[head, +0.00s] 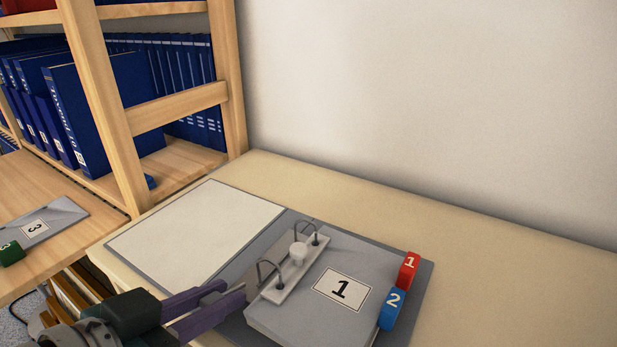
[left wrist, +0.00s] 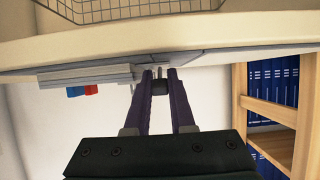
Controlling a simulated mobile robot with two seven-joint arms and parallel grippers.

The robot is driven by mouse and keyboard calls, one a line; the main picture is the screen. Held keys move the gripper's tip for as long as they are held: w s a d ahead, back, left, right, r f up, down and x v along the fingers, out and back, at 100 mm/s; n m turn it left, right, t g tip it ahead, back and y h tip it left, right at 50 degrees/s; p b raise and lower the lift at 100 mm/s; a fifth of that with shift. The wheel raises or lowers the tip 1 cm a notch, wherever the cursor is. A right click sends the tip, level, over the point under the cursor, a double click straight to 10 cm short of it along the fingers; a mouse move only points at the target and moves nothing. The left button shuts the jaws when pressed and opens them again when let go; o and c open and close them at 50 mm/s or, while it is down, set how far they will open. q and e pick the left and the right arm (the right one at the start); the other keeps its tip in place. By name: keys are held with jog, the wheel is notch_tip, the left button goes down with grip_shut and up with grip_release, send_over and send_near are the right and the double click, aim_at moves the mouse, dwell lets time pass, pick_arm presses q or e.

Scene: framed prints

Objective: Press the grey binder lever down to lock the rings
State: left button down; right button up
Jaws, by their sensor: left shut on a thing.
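The open grey binder (head: 420,285) lies on the desk, its blank cover at the left and a stack of grey sheets labelled 1 (head: 375,262) at the right. The pale ring mechanism (head: 285,283) has two thin wire rings and a pale knob in its middle. I cannot tell whether the rings are fully closed. My left gripper (head: 236,290) is at the near end of the mechanism, coming in from the lower left. In the left wrist view, its purple fingers (left wrist: 159,75) are shut on a small grey piece, apparently the binder lever (left wrist: 159,72). My right gripper is not in view.
Red tab 1 (head: 408,270) and blue tab 2 (head: 391,309) stick out at the sheets' right edge. A wooden shelf (head: 178,107) with blue binders stands at the left. A green tab 3 (head: 11,253) and sheet lie below it. The desk right of the binder is clear.

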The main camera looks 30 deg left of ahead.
aim_at(215, 297)
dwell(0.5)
pick_arm(q)
jog(key=c, duration=0.8)
grip_release()
jog(key=shift+o, duration=0.2)
notch_tip(215, 297, up, 20)
jog(key=p, duration=0.8)
jog(key=shift+p, duration=0.3)
